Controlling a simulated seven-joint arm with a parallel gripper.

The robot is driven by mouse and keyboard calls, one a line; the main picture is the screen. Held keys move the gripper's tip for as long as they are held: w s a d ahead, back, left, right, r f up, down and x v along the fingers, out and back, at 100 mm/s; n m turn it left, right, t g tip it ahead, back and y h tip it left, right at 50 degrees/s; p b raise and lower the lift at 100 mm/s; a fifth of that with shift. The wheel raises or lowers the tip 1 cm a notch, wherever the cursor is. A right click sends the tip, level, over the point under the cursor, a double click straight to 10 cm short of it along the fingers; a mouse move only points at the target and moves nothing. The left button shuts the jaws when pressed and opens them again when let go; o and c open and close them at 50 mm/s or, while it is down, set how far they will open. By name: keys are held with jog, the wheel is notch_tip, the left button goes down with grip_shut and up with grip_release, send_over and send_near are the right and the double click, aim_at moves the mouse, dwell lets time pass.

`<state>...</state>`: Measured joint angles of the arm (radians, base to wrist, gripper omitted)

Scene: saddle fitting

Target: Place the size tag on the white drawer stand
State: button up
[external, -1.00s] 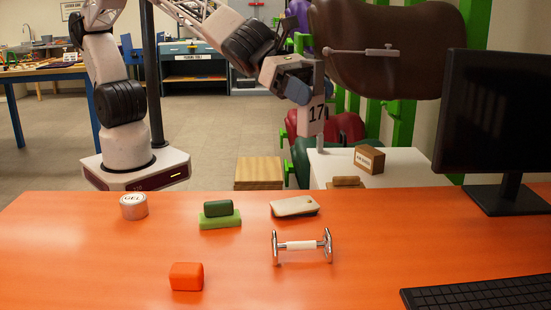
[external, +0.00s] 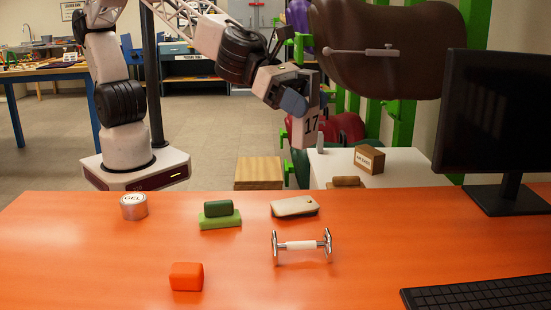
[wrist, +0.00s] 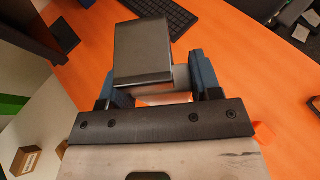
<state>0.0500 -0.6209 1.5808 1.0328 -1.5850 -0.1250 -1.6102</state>
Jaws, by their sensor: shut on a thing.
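In the wrist view a dark grey face of the held piece (wrist: 143,48) shows between the blue fingers. My gripper (external: 303,104), also in the wrist view (wrist: 157,88), is shut on the tag, which hangs tilted below it. The white drawer stand (external: 400,160) is behind the orange desk, at right of centre. The tag is in the air near the stand's left end; its exact height above the top is unclear.
A monitor (external: 497,125) is at right. Saddles hang on a green rack behind.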

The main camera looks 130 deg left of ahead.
jog(key=s+a+f+n+g+y, duration=0.1)
jog(key=a+f+n+y, duration=0.2)
jog(key=a, duration=0.7)
jog(key=s+a+f+n+g+y, duration=0.15)
jog(key=a+f, duration=0.35)
jog(key=a, duration=0.5)
jog(key=a+f+n+g+y, duration=0.1)
jog(key=a+f+n+y, duration=0.3)
jog(key=a, duration=0.6)
jog(key=s+a+f+n+g+y, duration=0.1)
jog(key=s+a+f+n+g, duration=0.1)
jog(key=s+a+f, duration=0.4)
jog(key=s+a+f+n+g+y, duration=0.2)
jog(key=s+a+f, duration=0.5)
jog(key=s+f, duration=0.4)
notch_tip(320, 180, down, 4)
jog(key=shift+a+g, duration=0.25)
jog(key=shift+g, duration=0.1)
jog(key=shift+w, duration=0.15)
jog(key=w+a+f, duration=0.1)
jog(key=w+a, duration=0.6)
jog(key=w, duration=0.5)
jog(key=shift+w+a+f, duration=0.25)
jog(key=shift+w+a, duration=0.15)
jog(key=shift+w, duration=0.1)
